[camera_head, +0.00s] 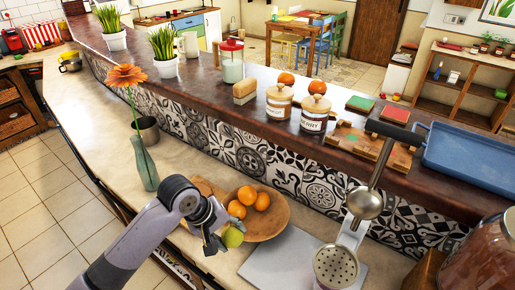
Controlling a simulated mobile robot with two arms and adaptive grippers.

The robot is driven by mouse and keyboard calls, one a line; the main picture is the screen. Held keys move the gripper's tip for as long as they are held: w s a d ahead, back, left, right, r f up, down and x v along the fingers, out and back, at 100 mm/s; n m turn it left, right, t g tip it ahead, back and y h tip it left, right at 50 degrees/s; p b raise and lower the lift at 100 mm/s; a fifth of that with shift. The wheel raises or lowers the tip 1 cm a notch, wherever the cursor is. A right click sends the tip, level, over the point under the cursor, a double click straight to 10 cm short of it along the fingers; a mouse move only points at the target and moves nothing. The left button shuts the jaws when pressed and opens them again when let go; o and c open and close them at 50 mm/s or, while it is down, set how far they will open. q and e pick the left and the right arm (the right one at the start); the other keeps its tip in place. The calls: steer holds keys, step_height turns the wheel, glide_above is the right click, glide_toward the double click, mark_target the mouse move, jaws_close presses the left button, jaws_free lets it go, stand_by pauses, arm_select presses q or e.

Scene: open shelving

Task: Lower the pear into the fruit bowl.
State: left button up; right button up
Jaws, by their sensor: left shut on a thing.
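The green pear (234,237) is at the tips of my left gripper (226,230), which is shut on it. The gripper hides part of the pear. The fruit bowl (272,226) is a wide, shallow wooden bowl on the lower counter. It holds several oranges (247,195), grouped towards its left and back side. The pear shows at the bowl's front-left rim, in front of the oranges. I cannot tell whether it touches the bowl or hangs above it. My right gripper is not in view.
A glass vase with an orange flower (145,165) stands left of my arm. A wooden board (206,187) lies behind the gripper. A metal press (363,205) and a pale slab (275,262) are to the right. A tiled ledge (330,188) rises behind the bowl.

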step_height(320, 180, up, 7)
steer(key=p, duration=0.5)
arm_select(q)
steer(key=w+d+r+n+t+y, duration=0.1)
steer(key=w+d+r+n, duration=0.4)
steer(key=w+r, duration=0.6)
steer(key=shift+w+d+r, duration=0.15)
steer(key=shift+w+d, duration=0.15)
steer(key=shift+d, duration=0.7)
step_height(320, 180, down, 6)
steer(key=b, duration=0.6)
steer(key=shift+r, duration=0.2)
steer(key=shift+f+b, duration=0.45)
steer(key=shift+b, duration=0.35)
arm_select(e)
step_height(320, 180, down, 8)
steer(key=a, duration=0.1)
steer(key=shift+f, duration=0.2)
arm_select(q)
steer(key=shift+w+d+p, duration=0.25)
steer(key=shift+w+p, duration=0.05)
steer(key=shift+p, duration=0.2)
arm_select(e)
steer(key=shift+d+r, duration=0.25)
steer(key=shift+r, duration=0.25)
